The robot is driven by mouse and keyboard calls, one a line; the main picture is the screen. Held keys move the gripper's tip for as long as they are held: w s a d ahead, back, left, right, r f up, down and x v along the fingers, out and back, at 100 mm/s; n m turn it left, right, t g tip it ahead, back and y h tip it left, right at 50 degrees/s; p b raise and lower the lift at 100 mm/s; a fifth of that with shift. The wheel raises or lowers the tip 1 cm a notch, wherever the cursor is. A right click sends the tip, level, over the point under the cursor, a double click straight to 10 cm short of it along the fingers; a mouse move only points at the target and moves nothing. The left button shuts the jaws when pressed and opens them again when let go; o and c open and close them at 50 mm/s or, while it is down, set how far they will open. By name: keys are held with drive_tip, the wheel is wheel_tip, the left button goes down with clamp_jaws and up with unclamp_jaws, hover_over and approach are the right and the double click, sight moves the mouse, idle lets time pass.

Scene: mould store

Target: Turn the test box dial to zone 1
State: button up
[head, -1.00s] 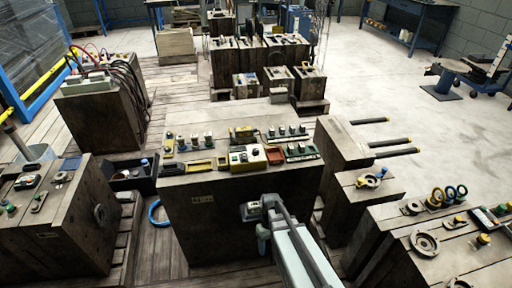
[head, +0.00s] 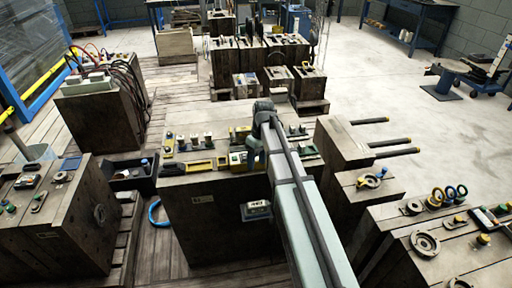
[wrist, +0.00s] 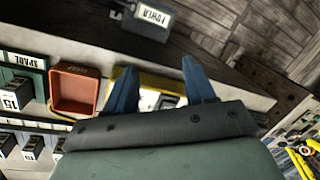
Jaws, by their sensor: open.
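The test box (head: 238,160), yellow with a pale face, sits at the front edge of the middle wooden block's top. In the head view my arm covers its right part. In the wrist view the test box (wrist: 150,99) shows between and behind the two blue fingers of my gripper (wrist: 160,80). The fingers are spread apart, with nothing seen held between them. A dark part shows on the pale face near the right finger; I cannot tell whether it is the dial. The dial's setting cannot be read, and contact with the fingers cannot be told.
A red tray (wrist: 75,90) lies beside the test box, with green-based switches (wrist: 22,85) beyond it. A labelled box (wrist: 150,20) is on the block's front. A yellow tray (head: 200,165) sits left of the test box. Another block (head: 345,140) stands close right.

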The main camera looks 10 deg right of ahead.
drive_tip(key=w+d+r+n+t+h, duration=0.1)
drive_tip(key=w+r, duration=0.3)
drive_tip(key=r, duration=0.3)
drive_tip(key=w+d+r, duration=0.1)
drive_tip(key=w+r, duration=0.3)
drive_tip(key=r, duration=0.2)
drive_tip(key=f, duration=1.3)
drive_tip(key=shift+w+a+f, duration=0.1)
drive_tip(key=shift+a+f, duration=0.2)
drive_tip(key=shift+a, duration=0.05)
clamp_jaws()
